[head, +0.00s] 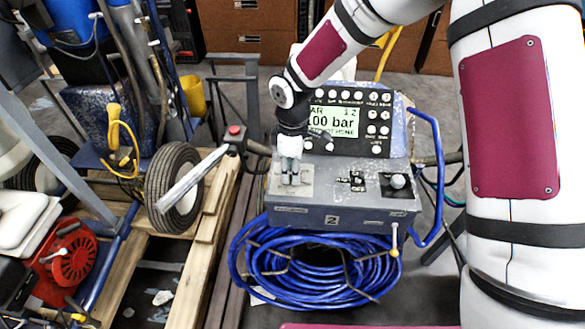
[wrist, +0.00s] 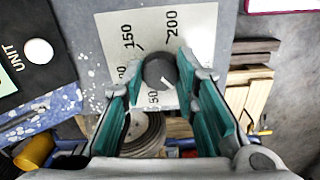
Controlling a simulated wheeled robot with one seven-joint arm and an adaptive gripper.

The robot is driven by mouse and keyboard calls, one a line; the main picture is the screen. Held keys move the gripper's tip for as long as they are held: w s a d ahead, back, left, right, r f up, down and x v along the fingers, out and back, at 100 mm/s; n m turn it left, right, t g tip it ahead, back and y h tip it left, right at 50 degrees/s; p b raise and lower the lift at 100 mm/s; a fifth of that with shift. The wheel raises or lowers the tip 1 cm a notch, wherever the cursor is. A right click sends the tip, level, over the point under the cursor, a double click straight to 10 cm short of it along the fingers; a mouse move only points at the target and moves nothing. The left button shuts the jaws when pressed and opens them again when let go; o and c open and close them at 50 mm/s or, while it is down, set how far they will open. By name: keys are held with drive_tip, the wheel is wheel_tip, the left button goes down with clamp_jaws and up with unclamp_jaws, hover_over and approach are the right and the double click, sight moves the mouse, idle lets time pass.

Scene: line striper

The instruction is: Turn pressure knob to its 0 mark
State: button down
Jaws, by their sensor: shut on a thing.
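The pressure knob (wrist: 158,70) is a dark round knob on a pale dial plate (wrist: 200,40). In the wrist view its white pointer line lies toward the lower right. The marks 150 and 200 show above it and 50 below it; another mark at left is partly covered, and I cannot see the 0 mark. My gripper (wrist: 162,72) has its two green-padded fingers shut on the knob, one on each side. In the head view my gripper (head: 290,168) points down over the left plate (head: 306,182) of the control panel and hides the knob.
A lever with a red button (head: 235,131) is close on the left. A blue hose coil (head: 310,275) hangs below.

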drive_tip(key=shift+n, duration=0.6)
drive_tip(key=c, duration=1.2)
unclamp_jaws()
drive_tip(key=shift+c, duration=0.2)
wheel_tip(320, 180, up, 12)
